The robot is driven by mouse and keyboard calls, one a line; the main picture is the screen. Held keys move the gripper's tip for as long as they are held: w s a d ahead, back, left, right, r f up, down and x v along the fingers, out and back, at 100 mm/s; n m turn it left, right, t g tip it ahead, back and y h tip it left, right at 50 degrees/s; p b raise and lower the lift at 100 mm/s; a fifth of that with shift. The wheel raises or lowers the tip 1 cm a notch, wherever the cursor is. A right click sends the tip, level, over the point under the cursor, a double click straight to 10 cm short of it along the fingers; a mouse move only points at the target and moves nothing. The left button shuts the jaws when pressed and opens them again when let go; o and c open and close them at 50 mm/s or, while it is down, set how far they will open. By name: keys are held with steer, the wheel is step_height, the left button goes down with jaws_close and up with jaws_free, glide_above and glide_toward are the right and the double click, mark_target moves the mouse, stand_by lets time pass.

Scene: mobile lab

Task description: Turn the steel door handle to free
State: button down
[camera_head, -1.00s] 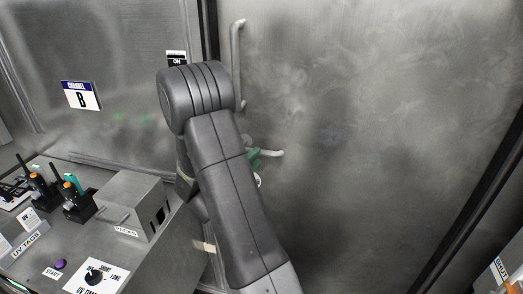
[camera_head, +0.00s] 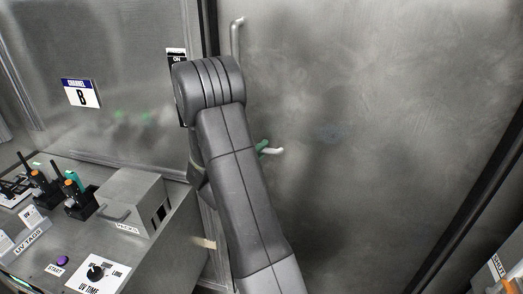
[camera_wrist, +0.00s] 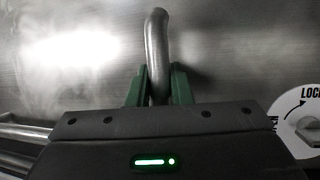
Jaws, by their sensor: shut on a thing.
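The steel door handle shows in the head view as a short pale end (camera_head: 277,151) sticking out to the right, past my arm, on the large steel door (camera_head: 390,120). In the wrist view the handle (camera_wrist: 157,45) is a rounded bar that curves at its top. My gripper (camera_wrist: 158,88) has two green fingers, one on each side of the bar, and is shut on it. In the head view a bit of the green gripper (camera_head: 262,146) shows; the rest of it and the handle's root are hidden behind my arm.
A white round plate (camera_wrist: 301,115) with an arrow and partly cut-off "LOCK" lettering shows right in the wrist view. A vertical pull bar (camera_head: 236,45) is above on the door. A metal bench (camera_head: 135,250) with a box (camera_head: 130,200) and radios stands left.

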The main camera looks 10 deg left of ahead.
steer(key=a+f+m+g+y, duration=0.3)
steer(key=f+m, duration=0.4)
steer(key=m, duration=0.5)
steer(key=shift+a+g, duration=0.8)
steer(key=shift+a, duration=0.1)
stand_by(0.3)
steer(key=c, duration=1.3)
jaws_free()
steer(key=shift+a, duration=0.1)
steer(key=v, duration=1.3)
steer(key=shift+s+r+b, duration=0.25)
steer(key=shift+s+b, duration=0.05)
steer(key=shift+s, duration=0.05)
